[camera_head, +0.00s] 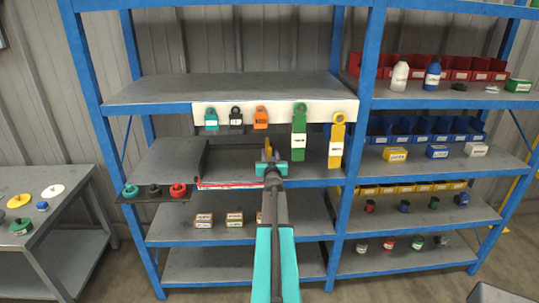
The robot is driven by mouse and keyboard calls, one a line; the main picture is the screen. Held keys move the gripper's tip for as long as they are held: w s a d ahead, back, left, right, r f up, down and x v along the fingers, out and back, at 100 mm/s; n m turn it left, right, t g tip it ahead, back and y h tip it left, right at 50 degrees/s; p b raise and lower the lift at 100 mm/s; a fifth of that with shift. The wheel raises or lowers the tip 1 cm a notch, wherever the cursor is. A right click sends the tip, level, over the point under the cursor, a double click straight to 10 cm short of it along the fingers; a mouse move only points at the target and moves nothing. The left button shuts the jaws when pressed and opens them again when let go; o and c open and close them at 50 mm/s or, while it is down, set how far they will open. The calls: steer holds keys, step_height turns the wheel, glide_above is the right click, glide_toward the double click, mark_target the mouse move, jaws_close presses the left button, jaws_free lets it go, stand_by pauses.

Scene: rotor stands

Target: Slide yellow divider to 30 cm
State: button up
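My gripper (270,166) is in the middle of the picture, at the front of the blue rack's middle shelf. Most of that piece is hidden behind the gripper and arm. I cannot tell whether the fingers hold it or only stand in front of it. A dark upright panel (205,160) stands on the shelf to the left. A red and white strip (228,184), perhaps a scale, runs along the shelf's front edge; its marks are too small to read.
A white board (222,107) with hanging tags, including a green one (299,140) and a yellow one (337,145), spans above the shelf. A black ledge (153,196) with coloured rings juts out left. Small boxes (234,219) stand below. The shelf between panel and gripper looks clear.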

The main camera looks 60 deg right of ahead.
steer(key=b+v, duration=0.2)
steer(key=v, duration=1)
stand_by(0.4)
stand_by(0.6)
